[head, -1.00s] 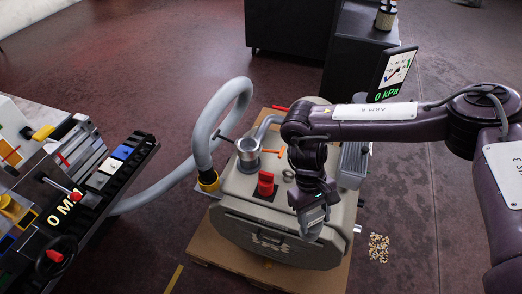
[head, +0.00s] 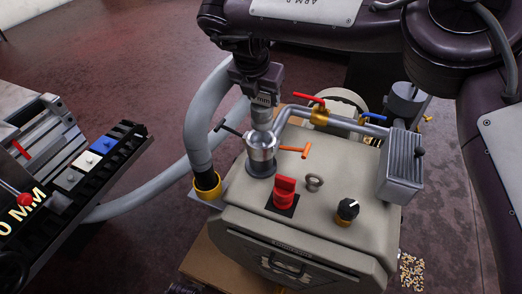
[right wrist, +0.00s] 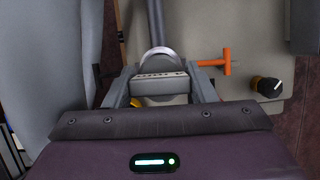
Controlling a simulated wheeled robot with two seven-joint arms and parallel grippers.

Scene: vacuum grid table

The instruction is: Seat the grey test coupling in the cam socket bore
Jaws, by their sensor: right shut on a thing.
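My right gripper (head: 262,106) comes down from above and is shut on the grey test coupling (head: 262,119). The coupling is roughly upright, its lower end at the mouth of the shiny metal cam socket (head: 261,150). How far it reaches into the bore is hidden. In the right wrist view the coupling (right wrist: 160,66) sits between the two fingers, with a bright curved rim just beyond it. The socket has a dark lever on its left and an orange lever (head: 294,150) on its right, both sticking outward. My left gripper is not in view.
A thick grey hose (head: 203,130) stands close left of the socket. A grey pipe with red (head: 309,97) and blue handles runs behind. A red knob (head: 285,190), a ring and a black dial (head: 347,210) stand on the beige housing (head: 320,165) in front.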

